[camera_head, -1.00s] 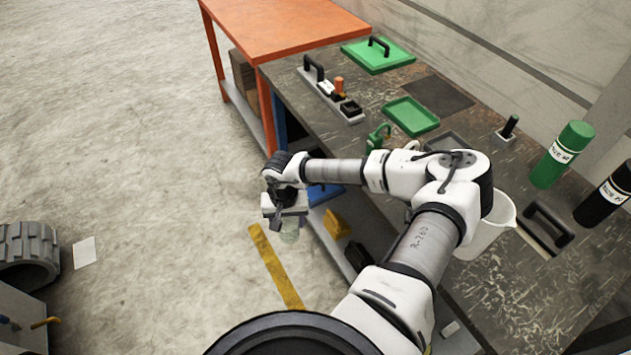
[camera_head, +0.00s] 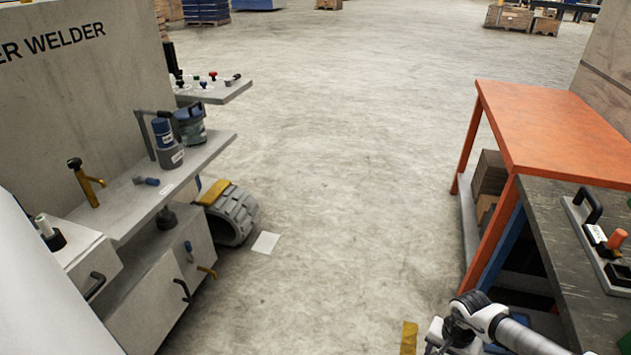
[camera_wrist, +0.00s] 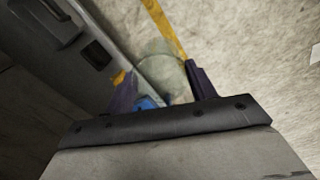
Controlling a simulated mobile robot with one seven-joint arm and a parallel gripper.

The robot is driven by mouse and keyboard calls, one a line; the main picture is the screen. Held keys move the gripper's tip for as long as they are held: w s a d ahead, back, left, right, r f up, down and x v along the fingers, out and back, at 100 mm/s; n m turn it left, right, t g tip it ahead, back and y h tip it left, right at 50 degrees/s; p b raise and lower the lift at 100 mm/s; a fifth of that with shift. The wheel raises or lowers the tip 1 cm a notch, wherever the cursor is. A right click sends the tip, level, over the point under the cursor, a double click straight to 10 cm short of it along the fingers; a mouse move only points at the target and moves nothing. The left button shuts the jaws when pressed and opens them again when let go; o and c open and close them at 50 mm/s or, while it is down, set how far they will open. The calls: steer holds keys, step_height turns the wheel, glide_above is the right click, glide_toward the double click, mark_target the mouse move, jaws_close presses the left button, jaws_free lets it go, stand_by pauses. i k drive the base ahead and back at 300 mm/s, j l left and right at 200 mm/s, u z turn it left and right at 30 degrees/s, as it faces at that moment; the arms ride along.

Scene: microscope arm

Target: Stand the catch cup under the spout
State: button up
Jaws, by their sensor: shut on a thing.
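A clear, faintly green cup (camera_wrist: 163,76) sits between the two dark fingers of my gripper (camera_wrist: 160,70) in the wrist view. The gripper is shut on it, above the concrete floor. In the head view only the top of my gripper (camera_head: 440,343) shows at the bottom edge, and the cup is out of sight. I cannot tell which one is the spout.
The dark workbench (camera_head: 550,235) and orange table (camera_head: 550,130) stand at right. A ribbed grey roll (camera_head: 233,215) and a white sheet (camera_head: 265,242) lie on the floor by the cabinet.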

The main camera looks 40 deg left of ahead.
mark_target(116, 212)
steer(key=i+j, duration=0.6)
steer(key=i+j+u, duration=0.1)
steer(key=u, duration=0.4)
steer(key=i+u, duration=0.15)
steer(key=u, duration=1.5)
